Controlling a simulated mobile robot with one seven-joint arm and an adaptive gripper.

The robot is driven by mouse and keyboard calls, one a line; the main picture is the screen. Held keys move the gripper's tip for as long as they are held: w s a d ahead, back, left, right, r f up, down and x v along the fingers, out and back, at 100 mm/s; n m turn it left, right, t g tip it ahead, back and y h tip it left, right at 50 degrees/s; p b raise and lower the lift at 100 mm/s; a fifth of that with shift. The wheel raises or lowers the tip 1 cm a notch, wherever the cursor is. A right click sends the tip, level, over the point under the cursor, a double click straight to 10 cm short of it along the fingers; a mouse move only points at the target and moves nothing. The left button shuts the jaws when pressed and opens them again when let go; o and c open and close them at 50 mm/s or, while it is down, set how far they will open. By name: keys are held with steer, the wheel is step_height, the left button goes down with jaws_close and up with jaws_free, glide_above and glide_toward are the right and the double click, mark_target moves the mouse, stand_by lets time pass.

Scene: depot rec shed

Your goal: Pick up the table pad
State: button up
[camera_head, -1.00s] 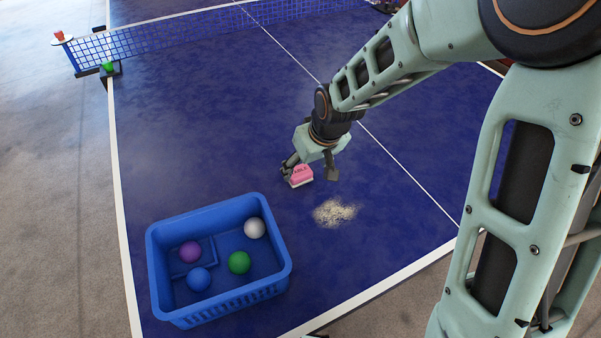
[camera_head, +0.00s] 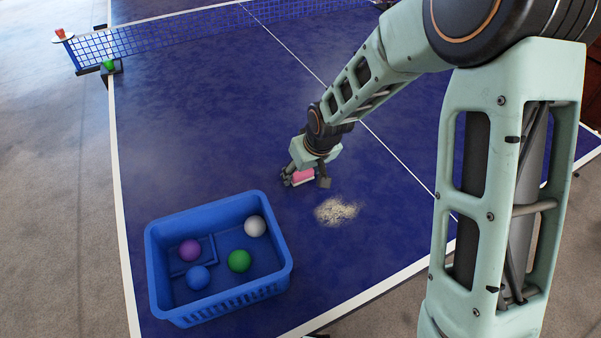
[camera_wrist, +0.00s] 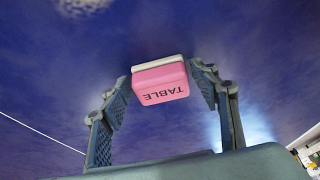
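The table pad (camera_head: 303,176) is a small pink block with a white underside, on the blue table-tennis table. In the wrist view the pad (camera_wrist: 160,82) shows the word "TABLE" upside down, between the two fingers. My gripper (camera_head: 305,182) is low over the table around the pad, partly covering it in the head view. In the wrist view my gripper's (camera_wrist: 161,88) fingers stand apart, one on each side of the pad. The right fingertip is very close to it; I cannot tell whether either finger touches.
A pale powdery patch (camera_head: 336,211) lies just right of and nearer than the pad. A blue crate (camera_head: 222,303) with several coloured balls stands front left. The net (camera_head: 175,38) crosses the back. The table's left middle (camera_head: 185,130) is clear.

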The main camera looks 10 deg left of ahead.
steer(key=c, duration=0.8)
steer(key=shift+r, duration=0.15)
steer(key=shift+r+p, duration=0.5)
steer(key=shift+r, duration=0.1)
step_height(320, 180, up, 2)
steer(key=shift+r+p, duration=0.15)
steer(key=shift+p, duration=0.65)
steer(key=s+r+p, duration=0.1)
steer(key=s+r, duration=0.3)
steer(key=s, duration=0.3)
steer(key=s+a+r+p, duration=0.1)
steer(key=s+r+p, duration=0.1)
steer(key=s+r, duration=0.3)
steer(key=shift+s+a+r, duration=0.15)
steer(key=shift+s+a, duration=0.05)
steer(key=shift+s, duration=0.8)
